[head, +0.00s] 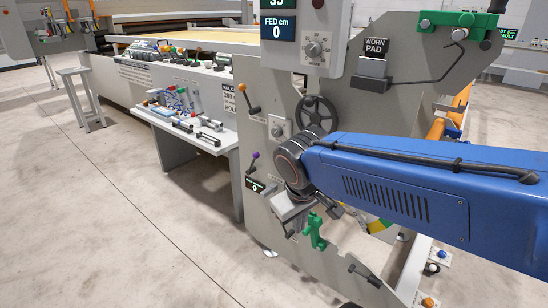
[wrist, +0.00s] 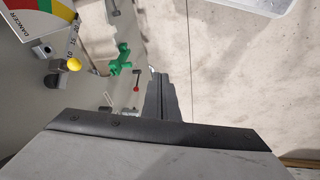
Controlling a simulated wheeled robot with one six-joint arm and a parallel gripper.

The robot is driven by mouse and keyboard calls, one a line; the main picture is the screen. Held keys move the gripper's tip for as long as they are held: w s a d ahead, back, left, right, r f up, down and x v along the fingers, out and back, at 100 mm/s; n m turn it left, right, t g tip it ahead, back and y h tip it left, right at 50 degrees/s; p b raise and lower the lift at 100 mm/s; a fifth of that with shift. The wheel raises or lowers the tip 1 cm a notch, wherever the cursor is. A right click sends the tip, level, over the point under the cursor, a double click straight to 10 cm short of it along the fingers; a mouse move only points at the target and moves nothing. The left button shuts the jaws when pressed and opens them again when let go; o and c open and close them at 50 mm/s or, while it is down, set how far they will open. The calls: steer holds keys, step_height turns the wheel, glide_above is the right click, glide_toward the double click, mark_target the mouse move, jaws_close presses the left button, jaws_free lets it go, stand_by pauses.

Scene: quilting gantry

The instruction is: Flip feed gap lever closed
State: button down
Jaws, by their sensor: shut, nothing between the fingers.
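My gripper (wrist: 160,80) is shut and empty, its two dark fingers together in the wrist view. In the head view my gripper (head: 290,230) hangs low in front of the grey machine side plate (head: 340,105), left of a green clamp-like fitting (head: 314,232). The green fitting also shows in the wrist view (wrist: 120,60), left of the fingertips. A small lever with a red knob (wrist: 136,88) is just left of the fingers, apart from them. A yellow knob (wrist: 75,64) sits by a numbered scale (wrist: 73,38). No readable label tells which is the feed gap lever.
Orange-knob (head: 246,98) and purple-knob (head: 252,165) levers stick out from the plate's left edge. A black handwheel (head: 315,115) and a dark handle (head: 365,275) are also on it. A tool shelf (head: 190,125) stands left. The floor (head: 110,220) at front left is clear.

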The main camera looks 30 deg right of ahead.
steer(key=w+d+n+g+h, duration=0.25)
steer(key=w+d+h, duration=0.7)
steer(key=w, duration=0.55)
steer(key=w+a+f+n+t+h, duration=0.1)
steer(key=w+a+n+t+h, duration=0.1)
steer(key=w, duration=0.8)
steer(key=w+a+f+n+t+h, duration=0.1)
steer(key=w+a+f+n+t, duration=0.1)
steer(key=w+t, duration=0.4)
steer(key=w+a+n, duration=0.1)
steer(key=w+n, duration=0.1)
steer(key=w, duration=0.2)
steer(key=shift+f+h, duration=0.15)
steer(key=shift+h, duration=0.2)
steer(key=shift+w+d, duration=0.1)
steer(key=shift+d, duration=0.05)
steer(key=x, duration=0.9)
steer(key=shift+d, duration=0.5)
steer(key=shift+s+d+r, duration=0.1)
steer(key=shift+s+r, duration=0.2)
steer(key=shift+s, duration=0.55)
steer(key=shift+s+d+r, duration=0.1)
steer(key=shift+s+r, duration=0.2)
steer(key=shift+s, duration=0.6)
